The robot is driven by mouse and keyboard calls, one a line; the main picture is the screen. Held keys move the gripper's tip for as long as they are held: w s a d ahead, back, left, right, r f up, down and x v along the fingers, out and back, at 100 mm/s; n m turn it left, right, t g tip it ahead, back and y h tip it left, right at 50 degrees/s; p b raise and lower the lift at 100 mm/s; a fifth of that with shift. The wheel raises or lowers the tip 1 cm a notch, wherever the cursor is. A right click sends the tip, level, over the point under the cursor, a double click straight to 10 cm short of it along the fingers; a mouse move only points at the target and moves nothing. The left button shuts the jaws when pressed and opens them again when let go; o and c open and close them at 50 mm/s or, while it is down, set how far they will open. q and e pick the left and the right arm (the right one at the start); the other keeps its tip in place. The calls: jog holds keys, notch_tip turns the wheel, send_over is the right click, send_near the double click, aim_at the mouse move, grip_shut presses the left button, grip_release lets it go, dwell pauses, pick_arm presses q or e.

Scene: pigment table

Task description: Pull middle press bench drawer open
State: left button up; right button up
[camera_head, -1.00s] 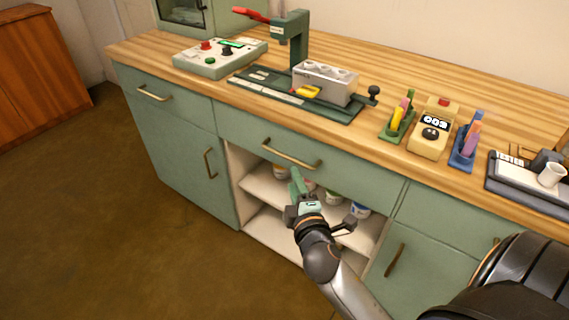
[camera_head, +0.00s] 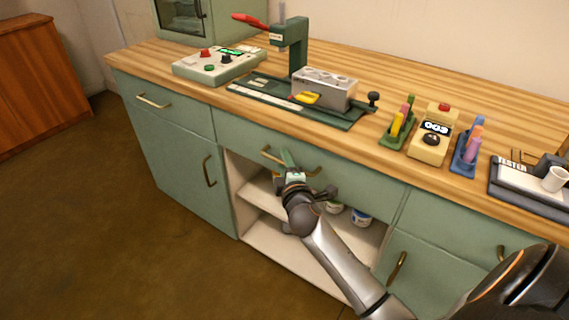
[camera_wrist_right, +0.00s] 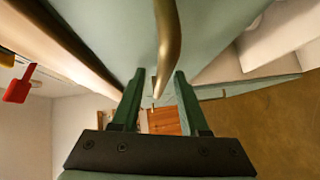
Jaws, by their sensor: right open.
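The middle press bench drawer (camera_head: 230,127) is a green front under the wooden top, above an open shelf bay. It looks shut. Its brass bar handle (camera_head: 311,172) is partly hidden behind my right gripper (camera_head: 285,158), which is right at it. In the right wrist view the two green fingers of the gripper (camera_wrist_right: 157,80) are apart, and the brass handle (camera_wrist_right: 168,45) runs down toward the gap between them. I cannot tell whether they touch it. My left gripper is not in view.
On the wooden top (camera_head: 400,75) stand a press (camera_head: 292,45), a control box (camera_head: 215,65), a yellow timer (camera_head: 431,140) and pen holders. Cabinet doors and drawers flank the shelf bay (camera_head: 260,225). Floor at the left (camera_head: 100,230) is clear.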

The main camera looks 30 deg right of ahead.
grip_shut()
dwell(1.4)
